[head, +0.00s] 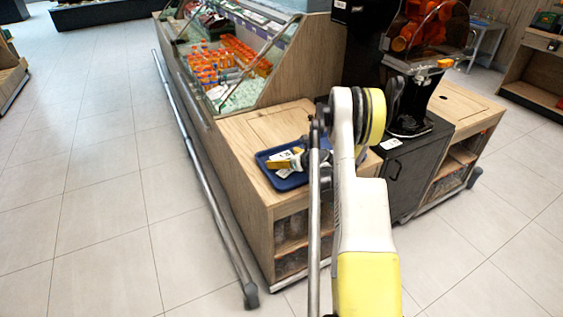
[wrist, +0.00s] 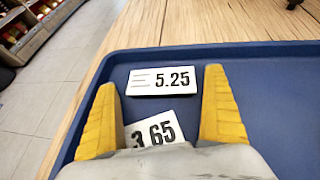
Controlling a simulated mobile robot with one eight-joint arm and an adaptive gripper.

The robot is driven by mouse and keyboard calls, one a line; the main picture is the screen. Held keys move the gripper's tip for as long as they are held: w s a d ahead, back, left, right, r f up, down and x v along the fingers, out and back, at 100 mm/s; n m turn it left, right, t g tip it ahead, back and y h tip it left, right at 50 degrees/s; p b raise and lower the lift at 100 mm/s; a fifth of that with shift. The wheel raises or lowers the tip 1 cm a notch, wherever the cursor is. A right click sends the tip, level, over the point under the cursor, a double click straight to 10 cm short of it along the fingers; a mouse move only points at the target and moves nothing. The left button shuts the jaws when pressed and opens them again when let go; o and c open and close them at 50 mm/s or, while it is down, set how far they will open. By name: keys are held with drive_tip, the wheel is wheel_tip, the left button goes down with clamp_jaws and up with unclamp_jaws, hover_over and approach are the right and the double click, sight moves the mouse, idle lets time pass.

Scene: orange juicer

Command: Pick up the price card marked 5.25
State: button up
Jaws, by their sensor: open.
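The white price card marked 5.25 (wrist: 162,81) lies flat on the blue tray (wrist: 225,55) in the wrist view, near the tray's far edge. A second white card marked 3 65 (wrist: 155,133) lies tilted on the tray, nearer to me and partly hidden by my gripper. My gripper (wrist: 160,88) has its two yellow fingers spread wide and empty. The 5.25 card shows between and just beyond the fingertips, with the 3 65 card between the fingers. In the head view the tray (head: 262,157) sits on a wooden counter, and my gripper (head: 279,164) is over it.
The wooden counter (head: 240,127) surrounds the tray. A glass-fronted display case with orange bottles (head: 215,65) stands behind it. A juicer (head: 420,35) stands on a dark cabinet (head: 408,175) to the right. The tiled floor (head: 100,200) at left is clear beyond a metal rail (head: 195,150).

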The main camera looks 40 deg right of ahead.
drive_tip(key=shift+r, duration=0.1)
drive_tip(key=c, duration=1)
